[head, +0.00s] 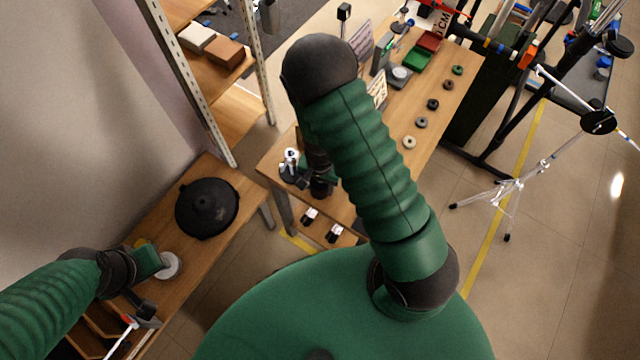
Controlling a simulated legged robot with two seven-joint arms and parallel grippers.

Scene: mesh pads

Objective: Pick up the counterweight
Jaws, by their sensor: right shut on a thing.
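My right gripper (301,180) reaches down from my raised arm over the left end of the long wooden table (440,95). It is shut on a small silver and black thing (291,158), which looks like the counterweight. My wrist hides part of it, and I cannot tell whether it still touches the table. My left gripper (160,262) is low at the left, over a wooden bench (190,262). A pale round disc (169,266) is right at its tip. I cannot tell whether its fingers are open or shut.
A black domed object (207,208) sits on the bench. Several small rings (421,122) line the table's right side; a green tray (417,59) and upright cards stand farther back. A metal shelf (195,90) holds boxes. Tripod stands (510,190) occupy the right floor.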

